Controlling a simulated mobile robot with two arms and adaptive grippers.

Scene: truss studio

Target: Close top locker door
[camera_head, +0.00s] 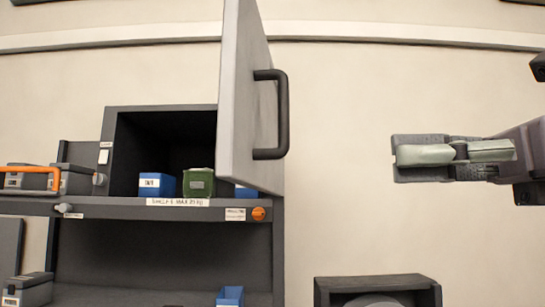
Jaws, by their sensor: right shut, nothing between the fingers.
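The top locker door (240,110) is a light grey panel standing wide open, jutting out towards me over the right part of the locker. Its upper end runs up to the frame's top edge. A black bar handle (283,115) is on its right-facing side. The dark grey top locker (165,112) shows its open inside to the left of the door; the door hides its right part. My right gripper (400,157) is shut and empty, in front of the bare wall to the right of the handle and apart from it. My left gripper is not in view.
A blue bin (157,185) and a green box (199,182) stand in the locker's opening; another blue bin is partly hidden by the door. An orange-handled case (30,181) is at left. A dark box (378,282) is at lower right. Space between door and gripper is clear.

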